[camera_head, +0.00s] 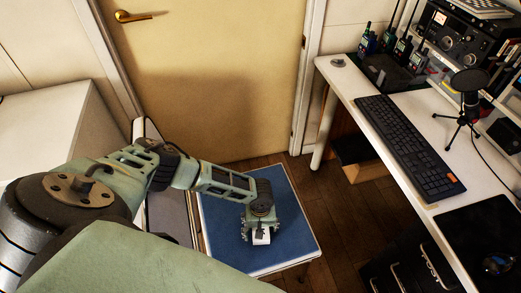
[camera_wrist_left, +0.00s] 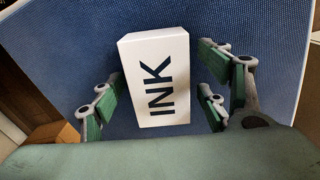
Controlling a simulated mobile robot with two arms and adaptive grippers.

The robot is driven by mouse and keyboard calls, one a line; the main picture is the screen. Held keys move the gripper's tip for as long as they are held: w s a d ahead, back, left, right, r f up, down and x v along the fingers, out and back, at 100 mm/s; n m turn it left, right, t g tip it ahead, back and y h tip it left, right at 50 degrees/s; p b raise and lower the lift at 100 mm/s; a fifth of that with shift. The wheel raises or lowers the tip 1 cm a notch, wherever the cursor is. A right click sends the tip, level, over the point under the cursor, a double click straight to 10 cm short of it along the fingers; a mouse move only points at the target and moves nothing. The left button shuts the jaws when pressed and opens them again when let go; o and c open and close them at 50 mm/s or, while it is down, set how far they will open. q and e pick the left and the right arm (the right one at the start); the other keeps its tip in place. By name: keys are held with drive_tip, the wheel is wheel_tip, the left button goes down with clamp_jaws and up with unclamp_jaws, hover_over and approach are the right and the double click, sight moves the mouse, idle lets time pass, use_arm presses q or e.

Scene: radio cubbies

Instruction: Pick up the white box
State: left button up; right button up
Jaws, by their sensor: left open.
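The white box (camera_wrist_left: 158,80) with "INK" in dark letters lies on a blue surface (camera_wrist_left: 75,40) in the left wrist view. In the head view the white box (camera_head: 262,237) shows below my left gripper, on the blue-topped stand (camera_head: 230,235). My left gripper (camera_wrist_left: 155,103) is open, with green-padded fingers on both sides of the box. Gaps show between the fingers and the box on each side. The gripper (camera_head: 260,230) hides part of the box in the head view. My right gripper is not in view.
A white desk (camera_head: 400,130) stands at the right with a black keyboard (camera_head: 408,145), a microphone (camera_head: 468,95) and several radios. A closed door (camera_head: 215,70) is behind the stand. A white cabinet (camera_head: 45,130) is at the left. Wooden floor (camera_head: 345,215) shows between stand and desk.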

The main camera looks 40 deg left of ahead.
use_arm(q)
drive_tip(key=shift+f, duration=0.1)
drive_tip(key=c, duration=1.3)
